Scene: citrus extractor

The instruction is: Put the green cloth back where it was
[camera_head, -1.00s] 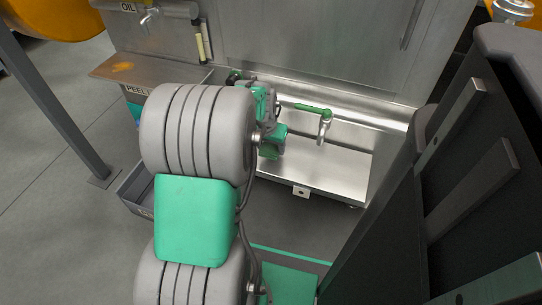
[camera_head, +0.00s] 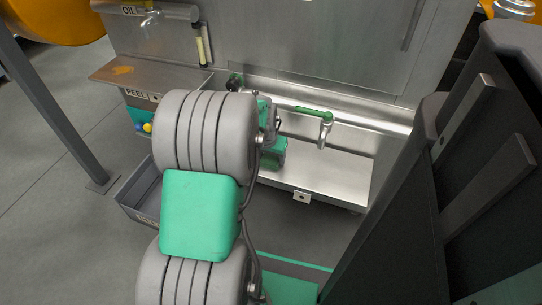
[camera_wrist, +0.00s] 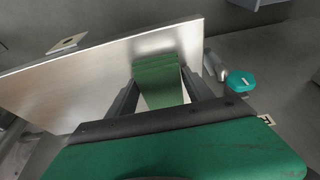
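The green cloth (camera_wrist: 158,80) shows in the wrist view as a folded, layered piece between the fingertips of my gripper (camera_wrist: 158,77). It fills the gap between the two dark fingers, which appear shut on its sides. A bright steel plate (camera_wrist: 90,80) is behind it; I cannot tell whether the cloth touches the plate. In the head view my arm hides the fingers, and I cannot make out the cloth there.
A steel trough (camera_head: 320,180) lies under the machine's front panel (camera_head: 300,45), with a green-handled tap (camera_head: 325,125) over it. A teal knob (camera_wrist: 240,82) is right of my fingers. A grey bin (camera_head: 140,190) and a steel ledge (camera_head: 145,75) are at left.

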